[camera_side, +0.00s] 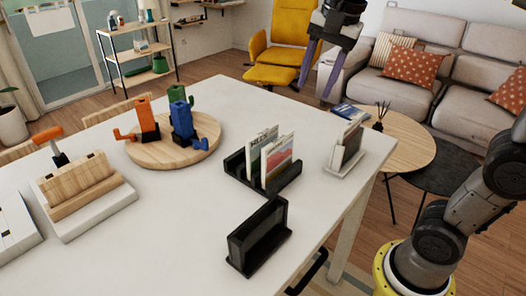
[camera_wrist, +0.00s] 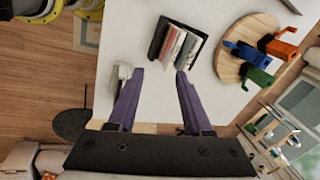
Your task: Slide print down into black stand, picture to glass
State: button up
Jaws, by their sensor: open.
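The black stand (camera_side: 259,238), with an upright back panel and a slot, stands empty near the table's front edge in the side view. It does not show in the wrist view. A black rack (camera_side: 235,166) behind it holds upright prints, one with a pink and green picture (camera_side: 279,162) and another with dark lettering (camera_side: 255,148). The rack (camera_wrist: 156,37) and its prints (camera_wrist: 178,48) also show in the wrist view. My gripper (camera_side: 312,93) is open and empty, high above the table's far side. Its purple fingers (camera_wrist: 159,74) point toward the rack, well apart from it.
A white stand (camera_side: 342,168) with upright cards is right of the rack. A round wooden board (camera_side: 160,151) carries orange, blue and green blocky pieces. A wooden holder (camera_side: 85,195) stands on the left. The white table (camera_side: 175,230) is clear left of the black stand.

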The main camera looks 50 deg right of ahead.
jog(key=w+m+g, duration=0.1)
jog(key=w+m, duration=0.1)
jog(key=w, duration=0.5)
jog(key=m+g, duration=0.1)
send_near(263, 131)
jog(key=shift+g, duration=0.4)
notch_tip(263, 131, down, 7)
jog(key=shift+w+r, duration=0.2)
jog(key=shift+w+a+f, duration=0.1)
jog(key=shift+f, duration=2.9)
grip_shut()
